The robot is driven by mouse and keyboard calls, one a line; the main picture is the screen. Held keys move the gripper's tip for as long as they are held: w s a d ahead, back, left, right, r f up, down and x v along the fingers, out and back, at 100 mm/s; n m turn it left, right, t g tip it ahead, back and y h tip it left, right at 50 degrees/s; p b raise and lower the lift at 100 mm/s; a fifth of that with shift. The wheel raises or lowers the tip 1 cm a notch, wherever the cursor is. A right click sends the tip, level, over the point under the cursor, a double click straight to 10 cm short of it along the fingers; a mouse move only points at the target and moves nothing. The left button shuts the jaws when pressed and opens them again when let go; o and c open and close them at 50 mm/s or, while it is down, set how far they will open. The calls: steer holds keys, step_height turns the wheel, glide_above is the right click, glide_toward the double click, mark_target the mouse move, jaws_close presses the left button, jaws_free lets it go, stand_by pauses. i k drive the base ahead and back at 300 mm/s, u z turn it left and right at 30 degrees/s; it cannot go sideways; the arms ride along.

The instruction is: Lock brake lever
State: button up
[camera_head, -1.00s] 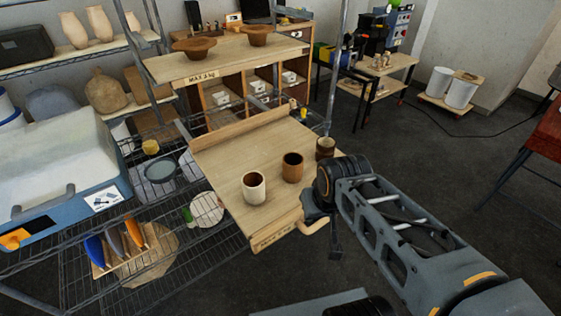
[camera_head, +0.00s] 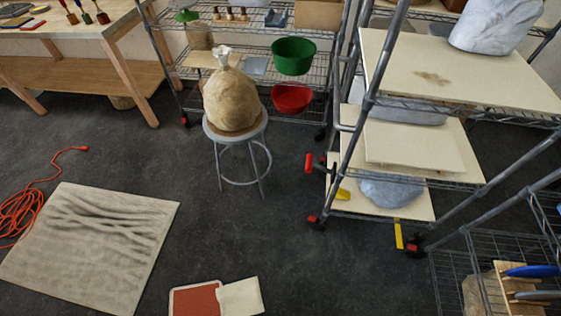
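A metal rack on casters (camera_head: 371,92) stands at the right, with pale boards and bagged lumps on its shelves. At its foot, a caster with a red part (camera_head: 313,221) shows at the near left corner. Another caster with a red part (camera_head: 415,247) shows further right, beside a hanging yellow strip (camera_head: 398,235). A red piece (camera_head: 319,161) sticks out on the rack's left side. These parts are small, so I cannot tell which is the brake lever or whether any is locked. My gripper is out of view.
A stool (camera_head: 238,135) bears a tied bag (camera_head: 232,101). Behind it is a wire rack with green (camera_head: 294,56) and red (camera_head: 291,98) bowls. A mat (camera_head: 90,245), orange cable (camera_head: 20,213) and red-and-white pieces (camera_head: 195,300) lie on the floor. Floor before the rack is clear.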

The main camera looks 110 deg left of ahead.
mark_target(310, 164)
steer(key=u, duration=2.85)
steer(key=k, duration=0.35)
steer(key=u, duration=0.45)
steer(key=i, duration=0.5)
steer(key=k, duration=0.6)
steer(key=z, duration=0.4)
steer(key=i, duration=0.75)
steer(key=u, duration=0.55)
steer(key=i, duration=0.75)
steer(key=u, duration=0.7)
